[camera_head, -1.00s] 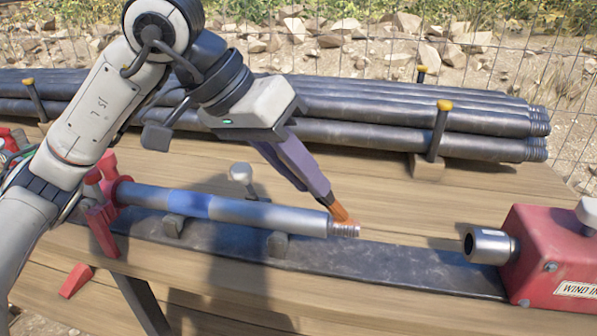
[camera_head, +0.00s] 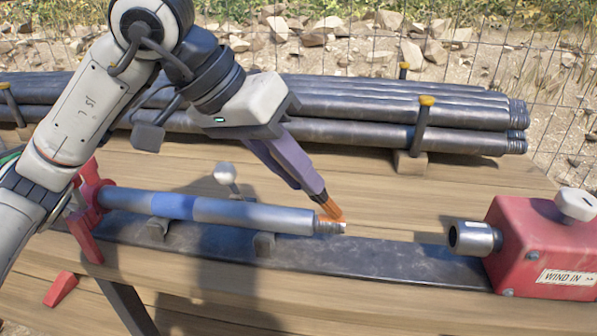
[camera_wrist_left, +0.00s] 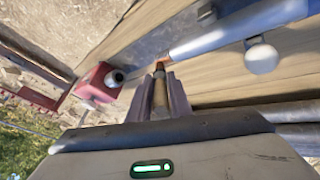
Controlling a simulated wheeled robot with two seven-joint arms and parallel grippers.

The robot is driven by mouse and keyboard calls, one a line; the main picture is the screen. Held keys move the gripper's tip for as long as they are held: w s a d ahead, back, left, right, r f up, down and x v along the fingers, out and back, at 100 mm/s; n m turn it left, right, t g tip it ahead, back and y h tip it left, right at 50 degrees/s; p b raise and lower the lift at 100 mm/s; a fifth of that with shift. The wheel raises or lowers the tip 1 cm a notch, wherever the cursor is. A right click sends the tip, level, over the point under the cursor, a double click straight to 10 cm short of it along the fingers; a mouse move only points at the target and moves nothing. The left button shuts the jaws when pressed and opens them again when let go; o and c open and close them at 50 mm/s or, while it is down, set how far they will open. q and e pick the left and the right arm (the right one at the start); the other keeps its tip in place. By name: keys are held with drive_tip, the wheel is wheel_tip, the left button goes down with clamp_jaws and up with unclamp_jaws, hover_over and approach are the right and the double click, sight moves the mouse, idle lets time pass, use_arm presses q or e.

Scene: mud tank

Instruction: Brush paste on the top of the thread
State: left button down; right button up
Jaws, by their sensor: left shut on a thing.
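A grey pipe (camera_head: 255,216) with a blue band lies across supports on the dark rail, its threaded end (camera_head: 331,228) pointing right. My left gripper (camera_head: 318,192) is shut on a brush (camera_head: 330,210) with orange bristles. The bristles are at the top of the thread, and appear to touch it. In the left wrist view the brush handle (camera_wrist_left: 160,92) sits between the fingers of my left gripper (camera_wrist_left: 160,84), with the pipe (camera_wrist_left: 225,28) just beyond. My right gripper is not in view.
A red box (camera_head: 541,247) labelled WIND IN, with a metal socket (camera_head: 473,238), stands to the right, apart from the thread. A red clamp (camera_head: 90,208) is at the pipe's left end. A stack of dark pipes (camera_head: 370,115) lies behind. A white-topped knob (camera_head: 225,173) stands behind the pipe.

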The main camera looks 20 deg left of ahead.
use_arm(q)
drive_tip(key=shift+r+p, duration=2.15)
drive_tip(key=shift+r, duration=0.75)
drive_tip(key=shift+r, duration=0.1)
drive_tip(key=shift+r+p, duration=1.15)
drive_tip(key=shift+r, duration=0.35)
drive_tip(key=shift+f, duration=0.1)
